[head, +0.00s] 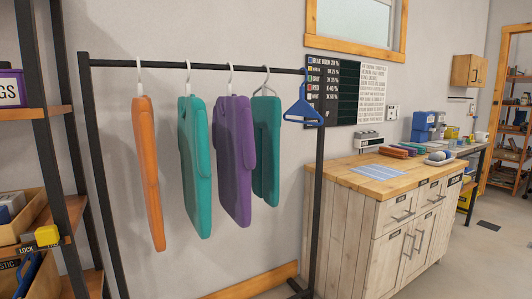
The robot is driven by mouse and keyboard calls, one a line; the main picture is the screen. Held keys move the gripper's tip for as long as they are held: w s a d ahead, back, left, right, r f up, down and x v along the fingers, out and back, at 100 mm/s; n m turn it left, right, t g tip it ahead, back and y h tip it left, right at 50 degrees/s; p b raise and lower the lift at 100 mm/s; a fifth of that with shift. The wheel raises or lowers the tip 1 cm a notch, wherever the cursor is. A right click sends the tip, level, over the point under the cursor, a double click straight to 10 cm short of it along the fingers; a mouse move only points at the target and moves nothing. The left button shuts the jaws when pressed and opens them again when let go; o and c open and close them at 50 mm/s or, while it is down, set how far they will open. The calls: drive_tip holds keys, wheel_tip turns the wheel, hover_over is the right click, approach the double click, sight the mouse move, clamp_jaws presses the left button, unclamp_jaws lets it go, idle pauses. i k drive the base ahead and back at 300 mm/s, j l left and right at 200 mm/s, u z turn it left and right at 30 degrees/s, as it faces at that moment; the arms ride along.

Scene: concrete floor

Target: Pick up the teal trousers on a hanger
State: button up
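Two teal garments hang on the black clothes rail. The teal trousers (266,152) look to be the right-hand one, folded over a hanger whose triangle (265,92) shows above the cloth; their left edge is close to or behind the purple garment. The other teal garment (195,175) has a sleeve-like part at its side and hangs left of the purple garment (234,160). My gripper is not in view.
An orange garment (147,175) hangs at the rail's left, an empty blue hanger (303,107) at its right end. The black rail (205,67) stands before a grey wall. Shelves (62,150) flank it at left, a wooden-topped cabinet (380,215) at right.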

sight(266, 111)
drive_tip(key=i+l+z, duration=0.2)
drive_tip(key=i, duration=0.5)
drive_tip(key=i+l+z, duration=0.1)
drive_tip(key=i+z, duration=0.15)
drive_tip(key=i, duration=0.4)
